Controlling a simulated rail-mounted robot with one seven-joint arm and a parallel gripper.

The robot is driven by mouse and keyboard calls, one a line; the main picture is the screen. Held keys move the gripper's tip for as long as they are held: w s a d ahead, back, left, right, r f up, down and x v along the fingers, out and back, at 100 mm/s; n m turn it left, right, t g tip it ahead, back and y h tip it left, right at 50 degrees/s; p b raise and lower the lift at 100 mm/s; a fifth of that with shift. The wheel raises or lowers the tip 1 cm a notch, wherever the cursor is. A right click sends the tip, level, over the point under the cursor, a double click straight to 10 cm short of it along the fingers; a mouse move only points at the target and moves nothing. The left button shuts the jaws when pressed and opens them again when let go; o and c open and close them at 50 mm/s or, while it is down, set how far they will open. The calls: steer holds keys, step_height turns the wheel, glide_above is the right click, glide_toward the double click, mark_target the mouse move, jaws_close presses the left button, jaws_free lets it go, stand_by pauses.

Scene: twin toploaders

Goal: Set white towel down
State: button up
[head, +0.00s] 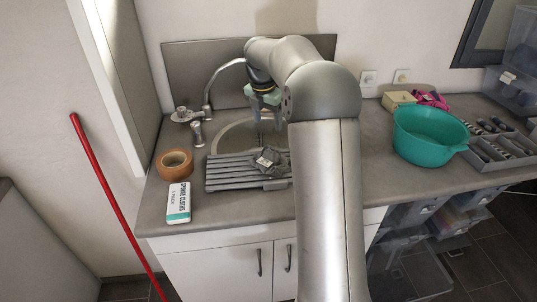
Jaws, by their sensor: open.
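I cannot make out a white towel in the head view; my arm hides part of the counter and sink. My gripper (268,112) hangs over the back part of the sink (230,134), pointing down, open, with nothing visible between its fingers. A dark grey crumpled item with a pale patch (270,160) lies on the slatted grey rack (230,172) across the front of the sink, below and in front of my gripper. I cannot tell what it is.
Left of the rack are a tape roll (174,164) and a white sponge-cloth pack (178,203). A tap (209,95) stands behind the sink's left side. On the right are a green basin (426,137), a yellowish box (398,100) and a cutlery tray (500,150).

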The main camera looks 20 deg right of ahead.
steer(key=s+a+r+m, duration=0.1)
steer(key=s+a+m, duration=0.5)
steer(key=s, duration=0.3)
steer(key=s+a+m, duration=0.5)
steer(key=s, duration=0.3)
steer(key=s+a+f+m, duration=0.2)
steer(key=s+m, duration=0.4)
steer(key=s, duration=0.3)
steer(key=s+a+f+m+y, duration=0.1)
steer(key=s+a+f+m, duration=0.2)
steer(key=s+m, duration=0.3)
steer(key=s+f, duration=0.1)
steer(key=s, duration=0.3)
steer(key=shift+f+m+y, duration=0.3)
steer(key=shift+f, duration=0.05)
